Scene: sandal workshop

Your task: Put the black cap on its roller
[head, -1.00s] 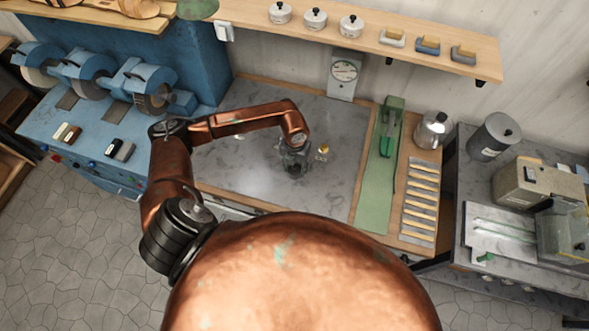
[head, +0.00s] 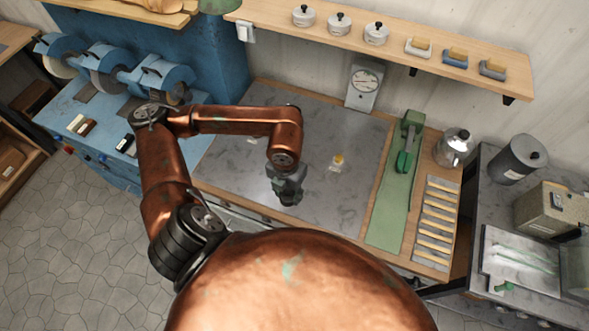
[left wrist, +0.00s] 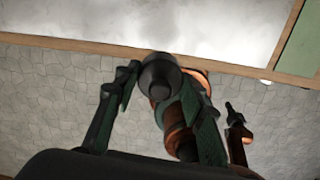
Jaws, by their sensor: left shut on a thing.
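My left gripper (head: 288,198) is above the front part of the grey worktop, its fingers pointing down. In the left wrist view the black cap (left wrist: 158,72) shows as a dark round piece between the fingertips, and the gripper is shut on it. A small bottle (head: 337,163) with yellow-orange at its top stands upright on the worktop, right of and behind the gripper; it looks like the roller. The gripper and the bottle are apart.
A green board with a green tool (head: 408,145) lies right of the bottle. Beyond it are a tray of wooden strips (head: 437,222) and a metal pot (head: 454,147). A dial scale (head: 364,88) stands at the back. The worktop (head: 325,125) around the bottle is clear.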

